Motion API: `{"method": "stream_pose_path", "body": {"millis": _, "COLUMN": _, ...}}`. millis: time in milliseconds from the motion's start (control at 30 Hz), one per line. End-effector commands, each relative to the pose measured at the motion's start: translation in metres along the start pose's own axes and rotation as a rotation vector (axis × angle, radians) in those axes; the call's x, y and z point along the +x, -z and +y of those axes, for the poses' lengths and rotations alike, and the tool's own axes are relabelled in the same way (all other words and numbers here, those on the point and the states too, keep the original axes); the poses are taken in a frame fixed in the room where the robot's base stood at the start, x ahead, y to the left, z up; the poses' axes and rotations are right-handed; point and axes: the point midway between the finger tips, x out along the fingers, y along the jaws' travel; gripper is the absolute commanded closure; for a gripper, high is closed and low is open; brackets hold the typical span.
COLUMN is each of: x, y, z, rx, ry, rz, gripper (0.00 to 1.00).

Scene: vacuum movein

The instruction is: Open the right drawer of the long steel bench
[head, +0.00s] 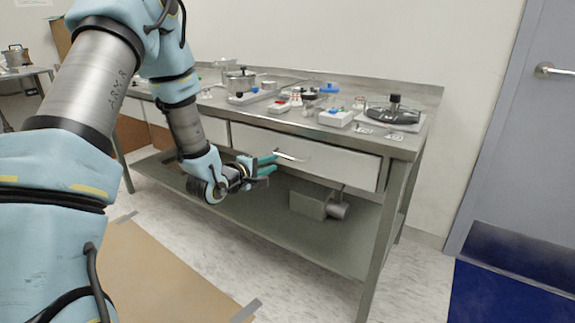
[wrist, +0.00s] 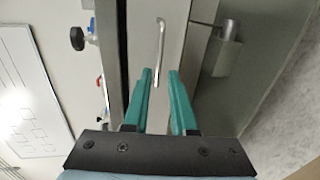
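The long steel bench (head: 300,122) stands against the wall with equipment on its top. Its right drawer (head: 335,166) has a pale front with a metal bar handle (head: 291,157), and it looks shut or nearly shut. In the wrist view the handle (wrist: 158,50) lies just beyond the fingertips, roughly in line with the gap between them. My gripper (head: 272,165) has teal fingers and is in front of the drawer near the handle's left end. In the wrist view my gripper (wrist: 160,72) is open with nothing between its fingers.
A grey box with a cylinder (head: 315,202) sits on the bench's lower shelf. Pots and small devices crowd the benchtop. A blue-grey door (head: 520,130) and dark blue mat (head: 510,290) are at right. A tan sheet (head: 160,280) lies on the floor.

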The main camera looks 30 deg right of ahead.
Motion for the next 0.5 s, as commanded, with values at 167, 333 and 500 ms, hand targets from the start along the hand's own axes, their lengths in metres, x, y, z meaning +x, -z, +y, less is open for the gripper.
{"method": "stream_pose_path", "body": {"millis": 167, "x": 0.032, "y": 0.0, "z": 0.002, "rx": 0.003, "ry": 0.0, "rz": -0.001, "gripper": 0.75}}
{"method": "stream_pose_path", "body": {"millis": 333, "x": 0.063, "y": 0.0, "z": 0.001, "rx": 0.004, "ry": 0.001, "rz": 0.0, "gripper": 0.75}}
{"method": "stream_pose_path", "body": {"millis": 500, "x": 0.085, "y": 0.001, "z": 0.001, "rx": 0.003, "ry": 0.002, "rz": 0.002, "gripper": 0.75}}
